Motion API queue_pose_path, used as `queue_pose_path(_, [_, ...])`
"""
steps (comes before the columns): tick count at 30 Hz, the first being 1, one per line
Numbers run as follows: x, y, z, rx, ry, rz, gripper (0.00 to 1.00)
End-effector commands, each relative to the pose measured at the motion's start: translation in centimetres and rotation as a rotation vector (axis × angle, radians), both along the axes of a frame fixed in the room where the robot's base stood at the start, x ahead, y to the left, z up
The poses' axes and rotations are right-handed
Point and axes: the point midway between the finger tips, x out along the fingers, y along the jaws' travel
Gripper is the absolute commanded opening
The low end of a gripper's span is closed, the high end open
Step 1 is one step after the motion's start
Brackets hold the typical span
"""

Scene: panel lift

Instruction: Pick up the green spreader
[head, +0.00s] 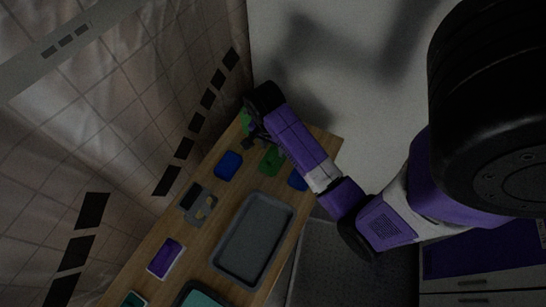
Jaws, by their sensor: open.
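A bright green thing (245,119), which looks like the green spreader, shows at the far end of the wooden table, partly hidden behind my wrist. My gripper (254,139) is right beside it, low over the table, with small dark fingers. It is open. I cannot tell whether the fingers touch the green thing or stand around it. A darker green flat piece (270,160) lies nearer on the table, just below my forearm.
On the wooden table (219,218) lie a blue piece (229,165), another blue piece (298,181) partly under my arm, a grey holder (197,203), a purple box (166,258) and a large grey tray (253,240). A tiled wall (130,130) runs along the left.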

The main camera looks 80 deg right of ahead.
Motion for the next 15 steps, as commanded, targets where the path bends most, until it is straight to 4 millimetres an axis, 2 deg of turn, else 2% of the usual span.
queue_pose_path(7, [-0.1,-0.1,-3.4,0.000,0.001,0.002,0.47])
queue_pose_path(15, [-0.1,-0.2,-4.1,-0.001,0.000,0.003,0.47])
